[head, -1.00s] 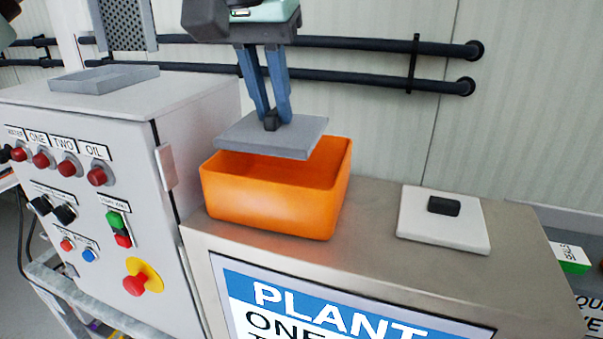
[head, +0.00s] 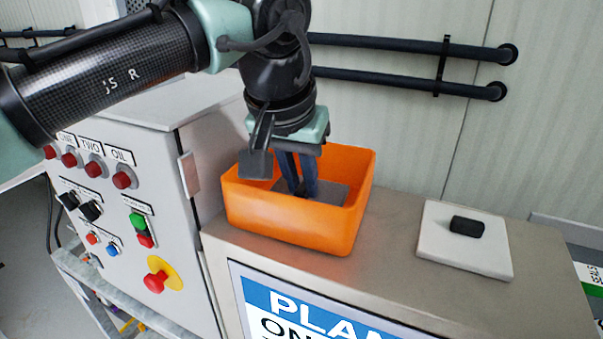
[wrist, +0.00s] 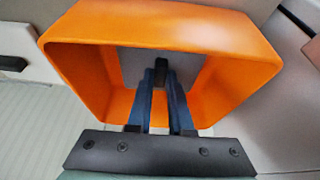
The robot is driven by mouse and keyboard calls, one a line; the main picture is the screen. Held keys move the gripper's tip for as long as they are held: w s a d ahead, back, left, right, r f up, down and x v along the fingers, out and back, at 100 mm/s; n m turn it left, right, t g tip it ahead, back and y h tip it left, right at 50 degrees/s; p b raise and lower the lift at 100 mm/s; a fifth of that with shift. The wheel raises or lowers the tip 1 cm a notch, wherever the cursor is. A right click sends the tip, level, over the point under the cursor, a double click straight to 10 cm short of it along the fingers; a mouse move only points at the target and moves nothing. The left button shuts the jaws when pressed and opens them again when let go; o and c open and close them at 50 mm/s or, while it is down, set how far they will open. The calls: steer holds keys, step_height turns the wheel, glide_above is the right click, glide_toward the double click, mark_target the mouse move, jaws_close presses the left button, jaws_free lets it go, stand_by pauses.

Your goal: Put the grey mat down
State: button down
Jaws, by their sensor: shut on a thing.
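The grey mat (head: 332,192) is inside the orange bin, low down between its walls. It also shows in the wrist view (wrist: 130,68) as a grey slab with a dark knob (wrist: 161,70) in its middle. My gripper (head: 303,194) reaches down into the bin with its blue fingers shut on the mat's dark knob. In the wrist view my gripper (wrist: 161,80) has one finger on each side of the knob. I cannot tell whether the mat touches the bin's floor, as the front wall hides its underside.
The orange bin (head: 290,225) stands on a metal cabinet top (head: 390,240). A white mat with a black knob (head: 464,252) lies to its right. A grey control box with buttons (head: 130,190) stands close on the left. Pipes (head: 400,85) run along the wall behind.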

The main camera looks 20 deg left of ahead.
steer(key=shift+w+f, duration=0.1)
steer(key=shift+f, duration=0.1)
steer(key=c, duration=0.8)
jaws_free()
steer(key=shift+r, duration=0.1)
steer(key=shift+r, duration=0.1)
